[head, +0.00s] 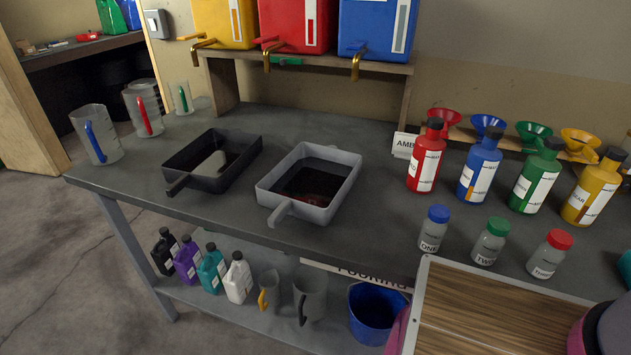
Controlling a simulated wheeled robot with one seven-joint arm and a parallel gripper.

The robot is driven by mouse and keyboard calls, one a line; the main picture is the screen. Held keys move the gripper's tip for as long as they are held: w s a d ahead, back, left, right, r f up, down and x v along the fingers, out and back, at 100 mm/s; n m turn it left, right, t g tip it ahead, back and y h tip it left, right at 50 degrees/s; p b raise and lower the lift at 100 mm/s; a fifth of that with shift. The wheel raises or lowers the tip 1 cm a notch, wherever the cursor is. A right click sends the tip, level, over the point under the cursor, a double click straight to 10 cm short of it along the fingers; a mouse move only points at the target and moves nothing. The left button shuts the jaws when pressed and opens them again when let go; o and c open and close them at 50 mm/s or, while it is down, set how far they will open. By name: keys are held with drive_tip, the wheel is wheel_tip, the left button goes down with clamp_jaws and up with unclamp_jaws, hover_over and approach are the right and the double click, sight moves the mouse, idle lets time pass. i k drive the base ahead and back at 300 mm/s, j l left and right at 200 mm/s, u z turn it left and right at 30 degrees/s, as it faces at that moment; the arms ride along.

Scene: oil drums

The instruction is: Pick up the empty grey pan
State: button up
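The grey pan (303,210) stands upright on the dark workbench, near the middle of the head view. It is rectangular with raised walls, and its short handle (280,213) points toward the bench's front edge. Its inside floor looks dark and glossy with a reddish patch; I cannot tell whether that is liquid or a reflection. A black pan (190,182) stands to its left, apart from it, with its handle also toward the front; a grey patch shows on its dark inside. My gripper is not in view.
Behind the pans, yellow, red and blue containers with brass taps (295,25) sit on a raised shelf (310,65). Clear jugs (97,140) stand at left. Bottles (425,160) and small jars (433,232) stand at right. A wood-topped surface (480,315) is at front right.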

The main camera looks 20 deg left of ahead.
sight(310, 184)
drive_tip(key=k+j+u, duration=0.25)
drive_tip(key=k, duration=0.3)
drive_tip(key=k+j+u, duration=0.25)
drive_tip(key=k, duration=0.3)
drive_tip(key=k+j+u, duration=0.25)
drive_tip(key=k+j, duration=0.2)
drive_tip(key=i+j, duration=0.15)
drive_tip(key=i, duration=0.1)
